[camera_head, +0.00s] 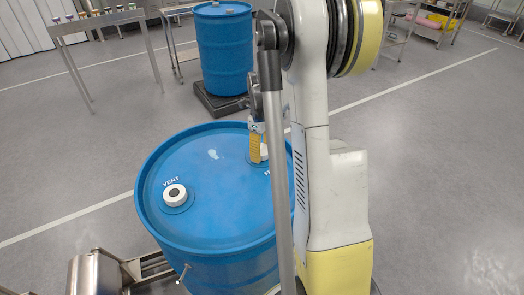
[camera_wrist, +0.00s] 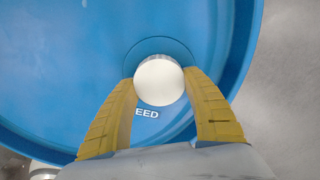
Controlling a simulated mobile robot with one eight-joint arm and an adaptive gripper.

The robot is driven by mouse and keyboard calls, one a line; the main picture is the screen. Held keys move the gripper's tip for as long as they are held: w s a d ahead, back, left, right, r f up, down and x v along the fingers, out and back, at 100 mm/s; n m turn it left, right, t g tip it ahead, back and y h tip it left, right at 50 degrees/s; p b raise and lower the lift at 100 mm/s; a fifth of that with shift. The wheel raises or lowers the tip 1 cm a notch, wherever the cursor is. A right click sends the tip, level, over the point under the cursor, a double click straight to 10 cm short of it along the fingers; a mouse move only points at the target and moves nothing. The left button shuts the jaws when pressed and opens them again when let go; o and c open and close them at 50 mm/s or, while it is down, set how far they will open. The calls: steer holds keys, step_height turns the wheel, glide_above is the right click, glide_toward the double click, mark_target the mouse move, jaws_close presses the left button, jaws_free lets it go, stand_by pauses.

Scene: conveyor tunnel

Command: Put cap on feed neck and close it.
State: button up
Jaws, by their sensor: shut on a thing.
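The cap (camera_wrist: 159,83) is round and white. In the wrist view my gripper (camera_wrist: 160,78) has its two yellow fingers closed on opposite sides of it. The cap is over the feed port ring on the blue drum (camera_head: 225,225), beside the partly covered "FEED" lettering (camera_wrist: 147,113). The feed neck is hidden beneath the cap, so I cannot tell whether the cap is seated or turned tight. In the head view my gripper (camera_head: 258,145) points down at the drum's far right, partly hidden by my arm.
Another blue drum (camera_head: 224,50) stands behind on a dark pallet (camera_head: 217,103). A metal table (camera_head: 97,22) with small items is at back left. Metal equipment (camera_head: 97,272) is at front left. Floor at right is open.

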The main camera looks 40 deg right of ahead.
steer(key=m, duration=0.5)
steer(key=o, duration=0.9)
steer(key=shift+o, duration=0.2)
steer(key=c, duration=0.3)
steer(key=shift+c, duration=0.2)
